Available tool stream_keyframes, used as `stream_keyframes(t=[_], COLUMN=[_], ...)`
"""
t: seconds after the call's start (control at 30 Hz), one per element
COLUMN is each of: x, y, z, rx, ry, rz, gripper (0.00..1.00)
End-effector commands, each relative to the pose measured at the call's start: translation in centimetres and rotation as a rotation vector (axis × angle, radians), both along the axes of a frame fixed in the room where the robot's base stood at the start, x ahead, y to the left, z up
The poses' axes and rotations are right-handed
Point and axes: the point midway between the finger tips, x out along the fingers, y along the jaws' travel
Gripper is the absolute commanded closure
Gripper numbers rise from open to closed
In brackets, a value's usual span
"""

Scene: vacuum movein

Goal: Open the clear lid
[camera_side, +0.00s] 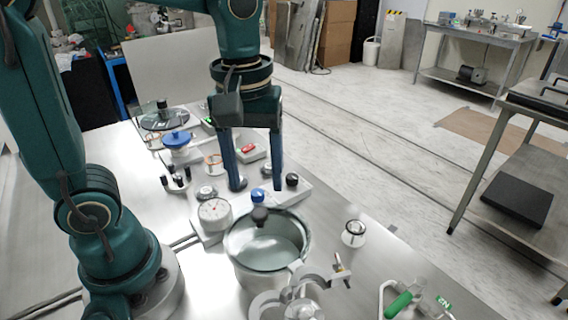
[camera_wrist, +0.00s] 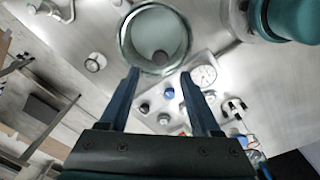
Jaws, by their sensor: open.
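A round metal pot (camera_side: 250,277) stands on the bench in the side view, its top covered by what looks like a clear, greenish lid (camera_side: 270,245). A dark knob (camera_side: 260,214) shows near the lid's back edge. In the wrist view the lid (camera_wrist: 155,28) is at top centre, with the dark knob (camera_wrist: 160,57) toward its lower rim. My gripper (camera_side: 258,188) is open and empty, fingers pointing down above the panel behind the pot. It also shows in the wrist view (camera_wrist: 160,74), apart from the lid and knob. Whether the lid sits flush cannot be told.
A dial gauge (camera_side: 214,213), blue knob (camera_side: 258,194) and black knob (camera_side: 291,180) sit beside the pot. A dark disc (camera_side: 164,120) with a black top stands farther back. A metal clamp (camera_side: 300,292) and green-handled item (camera_side: 398,304) lie in front.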

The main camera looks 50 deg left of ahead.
Motion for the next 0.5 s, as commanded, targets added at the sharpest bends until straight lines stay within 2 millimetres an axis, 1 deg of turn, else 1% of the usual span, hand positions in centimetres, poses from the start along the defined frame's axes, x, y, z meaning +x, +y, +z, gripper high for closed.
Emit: stream_keyframes(t=[0.07, 0.27, 0.5], x=[0.3, 0.1, 0.1], y=[-0.1, -0.2, -0.2], z=[-0.6, -2.1, -5.0], rx=[0.001, 0.003, 0.003], ry=[0.027, 0.052, 0.051], rz=[-0.007, -0.013, -0.014], gripper=[0.36, 0.36, 0.36])
